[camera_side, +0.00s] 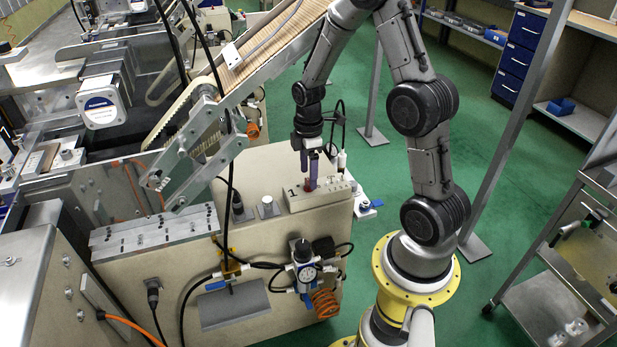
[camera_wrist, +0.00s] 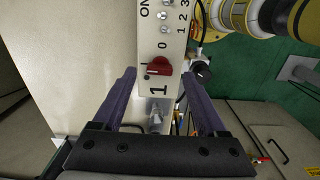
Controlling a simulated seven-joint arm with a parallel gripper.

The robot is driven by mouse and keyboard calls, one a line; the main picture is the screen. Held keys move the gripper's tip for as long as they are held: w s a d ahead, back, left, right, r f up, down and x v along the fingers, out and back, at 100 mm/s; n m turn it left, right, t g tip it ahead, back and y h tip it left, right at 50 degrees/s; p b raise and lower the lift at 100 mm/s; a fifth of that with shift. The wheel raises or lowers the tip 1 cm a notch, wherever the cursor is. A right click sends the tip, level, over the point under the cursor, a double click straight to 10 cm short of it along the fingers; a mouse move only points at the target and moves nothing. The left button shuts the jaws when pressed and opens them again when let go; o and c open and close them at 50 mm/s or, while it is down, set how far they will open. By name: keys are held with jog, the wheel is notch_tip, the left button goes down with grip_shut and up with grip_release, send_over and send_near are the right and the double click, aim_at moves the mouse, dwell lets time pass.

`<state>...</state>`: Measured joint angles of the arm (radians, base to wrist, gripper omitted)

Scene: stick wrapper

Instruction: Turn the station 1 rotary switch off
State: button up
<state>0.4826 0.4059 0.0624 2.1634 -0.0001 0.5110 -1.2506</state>
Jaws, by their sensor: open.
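The station 1 rotary switch is a red knob (camera_wrist: 158,69) on a pale switch box (camera_wrist: 155,88), beside a large printed "1". It lies between the fingers of my gripper (camera_wrist: 162,77) in the wrist view, which are purple, spread and clear of the knob on both sides. The knob's wide side lies roughly across the box; its exact setting is hard to read. In the side view my gripper (camera_side: 310,168) points down at the left end of the box (camera_side: 325,198), by the "1". There the red knob (camera_side: 307,186) is partly hidden by a finger.
The box sits on a beige machine top (camera_side: 270,165). A silver round knob (camera_side: 268,206) and a dark connector (camera_side: 237,203) stand left of it. A sloping conveyor (camera_side: 270,45) rises above and left. More switches (camera_wrist: 165,20) with "ON" and numbers line the box.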

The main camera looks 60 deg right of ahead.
jog(key=shift+f, duration=1.05)
grip_shut()
